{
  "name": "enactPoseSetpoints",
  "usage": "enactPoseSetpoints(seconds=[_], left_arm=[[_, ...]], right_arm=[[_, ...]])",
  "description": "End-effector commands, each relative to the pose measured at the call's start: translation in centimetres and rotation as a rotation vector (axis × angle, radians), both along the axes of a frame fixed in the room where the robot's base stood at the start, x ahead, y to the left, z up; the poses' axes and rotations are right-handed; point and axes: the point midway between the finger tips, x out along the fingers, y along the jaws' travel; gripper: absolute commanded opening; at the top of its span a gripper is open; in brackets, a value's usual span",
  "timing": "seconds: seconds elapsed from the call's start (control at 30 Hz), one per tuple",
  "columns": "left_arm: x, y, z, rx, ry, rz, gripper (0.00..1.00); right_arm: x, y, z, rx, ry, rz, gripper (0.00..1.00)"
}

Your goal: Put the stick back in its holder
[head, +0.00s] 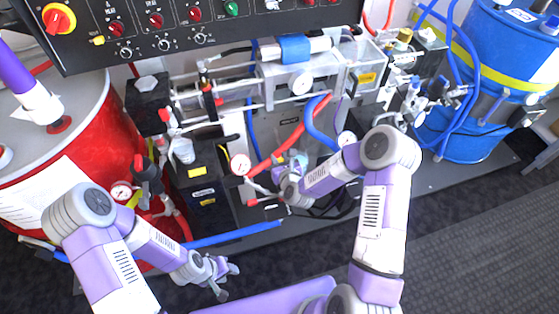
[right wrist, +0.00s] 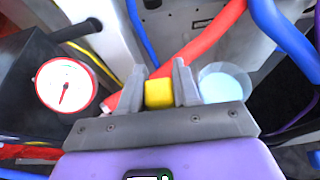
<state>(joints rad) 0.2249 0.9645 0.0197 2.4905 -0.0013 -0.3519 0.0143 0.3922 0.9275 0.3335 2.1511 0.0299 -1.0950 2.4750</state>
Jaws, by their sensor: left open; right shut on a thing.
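My right gripper (right wrist: 159,88) is shut on a small yellow piece (right wrist: 158,94), seen end-on between the fingers. It may be the end of the stick; the rest of its length is hidden. In the head view my right gripper (head: 283,178) is low in front of the machine, near the red and blue hoses, and the yellow piece cannot be made out there. My left gripper (head: 222,277) is open and empty at the lower left, in front of the machine. I cannot tell which part is the stick's holder.
A clear cup with pale blue content (right wrist: 223,84) is right beside the right finger. A red hose (right wrist: 205,42) passes just behind the fingertips. A round gauge (right wrist: 66,83) is to the left. A red drum (head: 75,150) and a blue drum (head: 500,60) flank the machine.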

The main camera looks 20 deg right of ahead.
Motion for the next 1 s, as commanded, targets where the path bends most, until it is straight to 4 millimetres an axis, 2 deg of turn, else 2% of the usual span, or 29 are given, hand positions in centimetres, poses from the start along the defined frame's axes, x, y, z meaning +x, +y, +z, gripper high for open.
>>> enactPoseSetpoints(seconds=[0.37,0.4,0.53,0.8,0.93,1.0], left_arm=[[0.0,0.0,0.1,0.0,0.0,0.0,0.43],[0.0,0.0,0.1,0.0,0.0,0.0,0.43],[0.0,0.0,0.1,0.0,0.0,0.0,0.43],[0.0,0.0,0.1,0.0,0.0,0.0,0.43],[0.0,0.0,0.1,0.0,0.0,0.0,0.43],[0.0,0.0,0.5,0.0,0.0,0.0,0.43]], right_arm=[[0.0,0.0,-0.5,0.001,0.0,-0.002,0.0],[0.0,0.0,-0.5,0.001,-0.001,-0.001,0.36],[0.0,0.0,-0.5,0.001,0.0,-0.001,0.56],[0.0,0.0,-0.4,0.0,0.0,0.0,0.57],[0.0,0.0,0.2,-0.001,-0.003,0.002,0.57],[-0.8,0.0,0.6,0.0,0.002,0.0,0.57]])
